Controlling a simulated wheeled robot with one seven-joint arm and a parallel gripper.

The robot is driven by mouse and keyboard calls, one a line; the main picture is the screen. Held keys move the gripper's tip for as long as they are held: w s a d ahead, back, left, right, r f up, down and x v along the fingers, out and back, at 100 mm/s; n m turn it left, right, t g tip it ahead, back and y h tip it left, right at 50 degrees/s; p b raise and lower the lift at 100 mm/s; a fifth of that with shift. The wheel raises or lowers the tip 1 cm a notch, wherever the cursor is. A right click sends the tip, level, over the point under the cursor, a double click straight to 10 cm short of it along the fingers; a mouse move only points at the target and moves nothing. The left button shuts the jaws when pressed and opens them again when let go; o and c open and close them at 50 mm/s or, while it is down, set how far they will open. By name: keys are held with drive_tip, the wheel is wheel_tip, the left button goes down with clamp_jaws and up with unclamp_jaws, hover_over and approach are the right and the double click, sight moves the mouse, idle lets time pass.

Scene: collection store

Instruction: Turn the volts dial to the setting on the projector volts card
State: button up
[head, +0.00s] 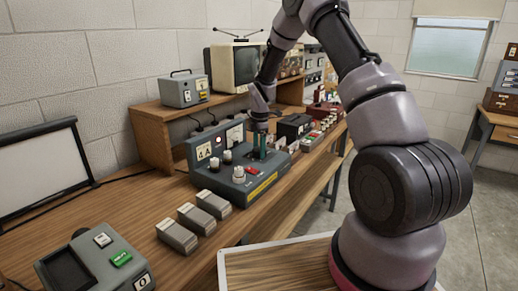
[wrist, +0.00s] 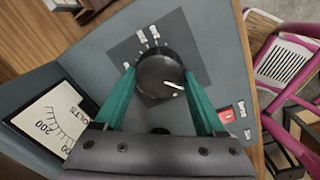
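The volts dial (wrist: 158,76) is a round black knob with a white pointer line toward the lower right, on a dark plate with small white labels around its upper side. My gripper (wrist: 160,72) has its green fingers on either side of the knob, close to its edges; whether they press on it I cannot tell. In the head view my gripper (head: 259,146) points down at the right part of the grey console (head: 205,177). A volts meter face (wrist: 50,122) shows at the left in the wrist view. I cannot make out the projector volts card.
On the console stand other knobs (head: 238,173) and a red switch (head: 252,169). Several grey blocks (head: 195,219) and a grey device with a green button (head: 95,262) are on the bench in front. A shelf with a television (head: 236,66) is behind.

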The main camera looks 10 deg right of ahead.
drive_tip(key=shift+m, duration=0.3)
drive_tip(key=m, duration=0.4)
drive_tip(key=shift+w, duration=0.1)
drive_tip(key=m, duration=0.5)
drive_tip(key=shift+h, duration=0.3)
drive_tip(key=m, duration=0.5)
drive_tip(key=shift+w, duration=0.15)
drive_tip(key=m, duration=0.4)
drive_tip(key=shift+w+m+g, duration=0.1)
drive_tip(key=shift+m+g, duration=0.3)
drive_tip(key=m, duration=0.6)
drive_tip(key=shift+d+m, duration=0.15)
drive_tip(key=shift+m, duration=0.15)
drive_tip(key=m, duration=0.5)
drive_tip(key=shift+m+g, duration=0.3)
drive_tip(key=shift+d, duration=0.1)
